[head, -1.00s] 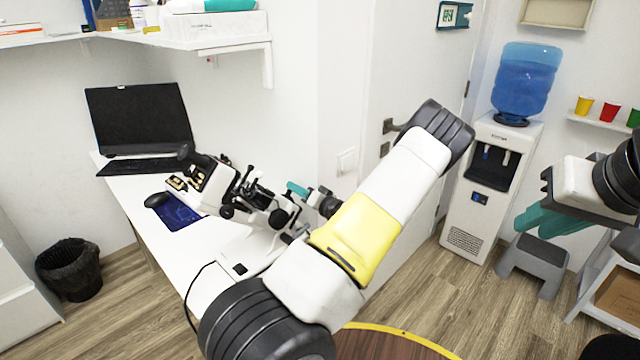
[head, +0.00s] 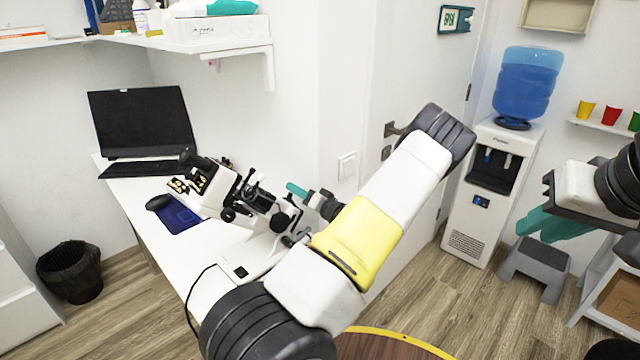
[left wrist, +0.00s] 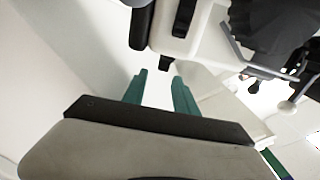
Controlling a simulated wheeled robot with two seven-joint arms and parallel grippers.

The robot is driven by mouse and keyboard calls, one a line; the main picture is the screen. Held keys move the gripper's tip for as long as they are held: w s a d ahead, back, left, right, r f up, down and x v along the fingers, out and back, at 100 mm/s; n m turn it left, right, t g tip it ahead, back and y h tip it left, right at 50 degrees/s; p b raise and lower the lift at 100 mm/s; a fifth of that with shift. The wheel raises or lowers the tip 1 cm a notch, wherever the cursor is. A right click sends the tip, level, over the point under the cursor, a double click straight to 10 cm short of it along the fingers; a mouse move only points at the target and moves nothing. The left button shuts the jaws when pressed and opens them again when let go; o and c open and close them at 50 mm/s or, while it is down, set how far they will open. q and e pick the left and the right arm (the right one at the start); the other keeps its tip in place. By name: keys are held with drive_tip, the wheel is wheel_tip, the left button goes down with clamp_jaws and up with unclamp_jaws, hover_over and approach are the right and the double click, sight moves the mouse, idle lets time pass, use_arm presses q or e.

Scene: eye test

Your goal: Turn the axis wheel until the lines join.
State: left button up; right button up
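A white and black eye-test instrument (head: 240,205) stands on the white desk, with several dark knobs on its near side. I cannot tell which knob is the axis wheel, and the lines do not show. My left gripper (head: 296,189), with teal fingers, is just right of the instrument in the head view. In the left wrist view its two fingers (left wrist: 159,78) are apart with nothing between them. The instrument's white body (left wrist: 190,38) and dark knobs are just beyond the tips. My right gripper (head: 543,222) is far right, away from the instrument; its fingers overlap in view.
A wall shelf (head: 235,45) hangs above. A water cooler (head: 490,190) and a grey step stool (head: 535,264) stand at the right.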

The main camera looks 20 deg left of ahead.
use_arm(q)
drive_tip(key=v, duration=0.7)
drive_tip(key=shift+d, duration=0.35)
drive_tip(key=shift+s, duration=0.1)
drive_tip(key=shift+c, duration=0.5)
